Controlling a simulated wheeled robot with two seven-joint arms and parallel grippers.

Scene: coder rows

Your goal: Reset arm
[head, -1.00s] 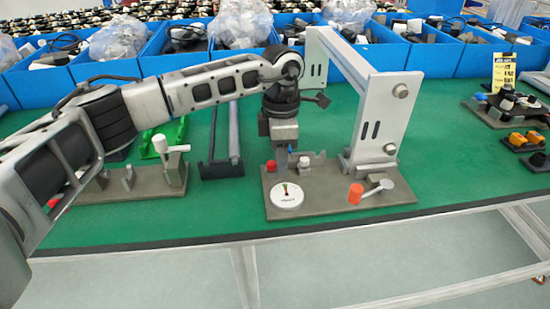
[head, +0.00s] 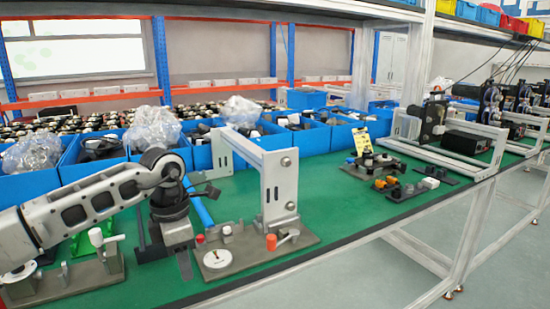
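My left arm comes in from the left of the head view. Its gripper (head: 184,262) points down over the green table, just left of the grey fixture plate. Only a narrow grey finger shape shows below the gripper body, so I cannot tell whether it is open or shut. No held object shows. The fixture plate (head: 262,257) bears a white round dial (head: 217,259), a red button (head: 200,239), an orange-ended lever (head: 271,242) and a grey upright frame (head: 281,190). My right gripper is out of view.
Blue bins (head: 316,139) with bagged parts line the table's back. A grey fixture (head: 70,278) with a white knob lies left. Orange and dark parts (head: 385,184) lie right. The green table (head: 345,212) is clear between them and the frame.

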